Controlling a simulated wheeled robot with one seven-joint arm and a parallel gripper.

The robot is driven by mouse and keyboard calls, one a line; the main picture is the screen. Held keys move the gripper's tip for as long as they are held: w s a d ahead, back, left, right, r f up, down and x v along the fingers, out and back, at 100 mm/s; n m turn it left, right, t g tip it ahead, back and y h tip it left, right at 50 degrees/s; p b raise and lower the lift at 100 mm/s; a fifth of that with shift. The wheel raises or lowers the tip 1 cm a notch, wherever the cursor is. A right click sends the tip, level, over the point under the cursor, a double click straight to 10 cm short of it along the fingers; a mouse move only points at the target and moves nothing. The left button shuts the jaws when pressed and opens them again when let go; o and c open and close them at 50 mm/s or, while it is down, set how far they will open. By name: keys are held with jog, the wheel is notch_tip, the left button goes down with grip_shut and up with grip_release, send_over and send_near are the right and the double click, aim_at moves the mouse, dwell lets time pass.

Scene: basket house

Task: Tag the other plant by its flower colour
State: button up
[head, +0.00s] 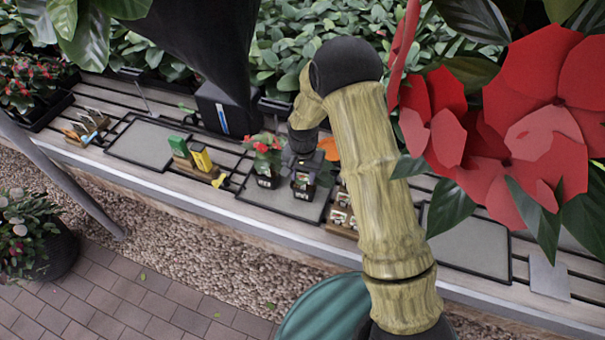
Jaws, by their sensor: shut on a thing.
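A plant with red flowers (264,145) stands in a black pot (267,181) with a pale label, on the left of a grey tray (248,194). A second black pot (303,186) stands to its right. My gripper (304,163) is over this second pot and hides most of its plant, so I cannot tell its flower colour. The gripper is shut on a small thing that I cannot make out. An orange piece (328,148) shows just right of the gripper; I cannot tell whether it is held. Green (179,146) and yellow (201,158) tags stand in a wooden holder (198,171).
Large red flowers (540,120) hang close at the right. A black box (222,108) stands behind the tray. Wooden holders with small items stand at the far left (87,126) and right of the pots (341,218). Two other grey trays (142,143) (470,240) are bare.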

jog(key=shift+f+b, duration=0.8)
jog(key=shift+f, duration=0.65)
jog(key=o, duration=1)
jog(key=shift+r, duration=0.1)
notch_tip(320, 180, up, 17)
jog(key=b, duration=0.1)
jog(key=shift+r+b, duration=0.15)
jog(key=shift+b, duration=0.25)
